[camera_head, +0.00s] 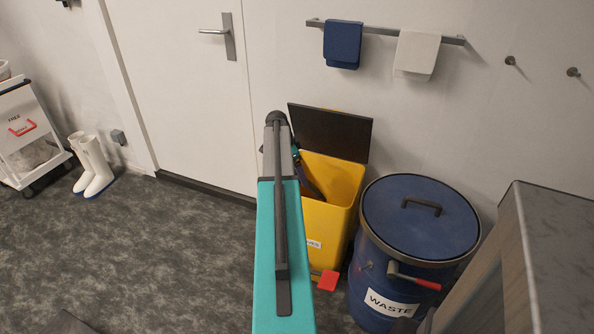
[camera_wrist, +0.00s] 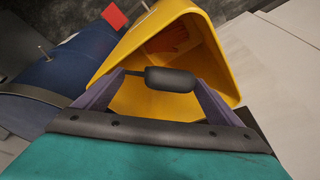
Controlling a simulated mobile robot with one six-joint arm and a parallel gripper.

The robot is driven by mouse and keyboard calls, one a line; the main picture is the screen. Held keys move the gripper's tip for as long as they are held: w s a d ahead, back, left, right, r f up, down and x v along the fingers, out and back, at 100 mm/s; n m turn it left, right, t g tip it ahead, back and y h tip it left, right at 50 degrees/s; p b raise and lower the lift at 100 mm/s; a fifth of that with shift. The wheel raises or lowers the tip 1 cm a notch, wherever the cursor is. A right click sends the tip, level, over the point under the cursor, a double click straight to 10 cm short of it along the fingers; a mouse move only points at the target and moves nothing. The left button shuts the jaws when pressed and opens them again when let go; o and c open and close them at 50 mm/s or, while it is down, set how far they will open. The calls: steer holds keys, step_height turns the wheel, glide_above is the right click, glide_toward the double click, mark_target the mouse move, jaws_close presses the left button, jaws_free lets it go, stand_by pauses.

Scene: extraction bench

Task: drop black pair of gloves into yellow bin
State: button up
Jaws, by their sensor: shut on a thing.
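The yellow bin (camera_head: 335,183) stands against the wall with its dark lid (camera_head: 335,133) tipped up and open. In the wrist view the bin (camera_wrist: 205,45) opens below my gripper (camera_wrist: 165,82). My gripper is shut on the black pair of gloves (camera_wrist: 172,78), a small dark roll between the fingertips. The gloves are over the bin's mouth, apart from its walls as far as I can tell. In the head view my arm hides most of the gripper and the gloves. A red-orange thing (camera_wrist: 166,40) lies inside the bin.
A blue waste drum (camera_head: 420,222) with a closed lid stands right of the bin, beside a grey cabinet (camera_head: 555,235). A red pedal (camera_head: 328,281) juts from the bin's front. White boots (camera_head: 95,168) and a cart (camera_head: 28,140) are at left. The floor between is clear.

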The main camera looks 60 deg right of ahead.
steer(key=o, duration=0.9)
steer(key=v, duration=1.4)
steer(key=shift+w+f+b, duration=0.1)
steer(key=shift+b, duration=0.25)
